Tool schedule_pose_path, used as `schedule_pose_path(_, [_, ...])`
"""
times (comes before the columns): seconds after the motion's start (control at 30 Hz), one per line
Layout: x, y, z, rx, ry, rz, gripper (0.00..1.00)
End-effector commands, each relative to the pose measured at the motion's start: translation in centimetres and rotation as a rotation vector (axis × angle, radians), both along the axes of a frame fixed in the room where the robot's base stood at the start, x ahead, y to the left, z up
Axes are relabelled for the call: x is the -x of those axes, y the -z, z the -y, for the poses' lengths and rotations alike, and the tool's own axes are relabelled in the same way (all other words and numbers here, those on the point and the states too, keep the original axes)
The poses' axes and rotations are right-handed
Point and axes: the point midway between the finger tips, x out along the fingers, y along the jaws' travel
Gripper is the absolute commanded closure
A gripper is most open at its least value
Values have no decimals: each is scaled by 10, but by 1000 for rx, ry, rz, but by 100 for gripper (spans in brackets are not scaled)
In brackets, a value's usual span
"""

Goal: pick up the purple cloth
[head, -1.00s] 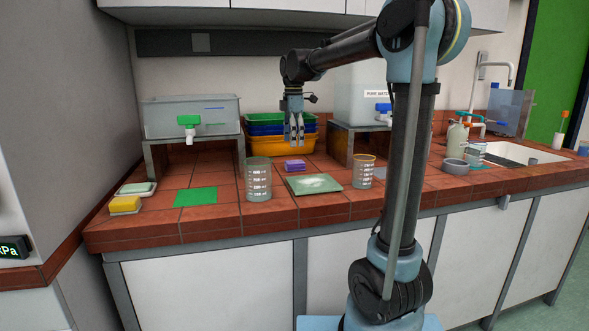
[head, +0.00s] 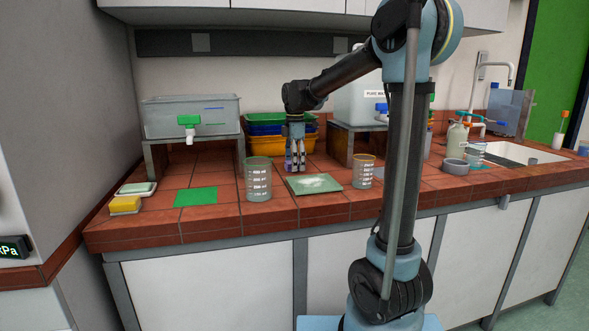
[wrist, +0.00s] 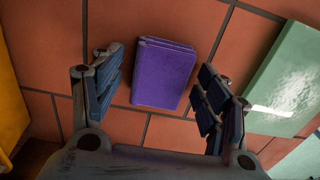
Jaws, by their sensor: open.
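The purple cloth (wrist: 162,74) lies as a folded block on the red-brown tiles, shown in the wrist view between the two open fingers of my gripper (wrist: 158,92). Tile shows on both sides of the cloth, and neither finger visibly touches it. In the head view my gripper (head: 295,160) points down behind the green board. The cloth (head: 288,165) is mostly hidden there by the fingers; only a bit of purple shows.
A pale green board (head: 315,184) lies just in front of my gripper. Glass beakers stand at left (head: 258,180) and right (head: 363,172). Stacked trays, the lowest yellow (head: 262,143), stand behind. A green mat (head: 196,196) and a yellow sponge (head: 125,204) lie further left.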

Motion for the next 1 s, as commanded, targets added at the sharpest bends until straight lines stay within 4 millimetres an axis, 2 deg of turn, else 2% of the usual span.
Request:
schedule_pose_path(0.1, [0, 0, 0, 0, 0, 0, 32])
schedule_pose_path(0.13, [0, 0, 0, 0, 0, 0, 36])
schedule_pose_path(0.3, [0, 0, 0, 0, -1, 0, 74])
schedule_pose_path(0.73, [0, -5, -2, 0, -2, 0, 77])
schedule_pose_path(0.87, [1, -20, -2, 0, -2, 0, 77])
schedule_pose_path(1.0, [1, -45, -2, 0, -2, 0, 77])
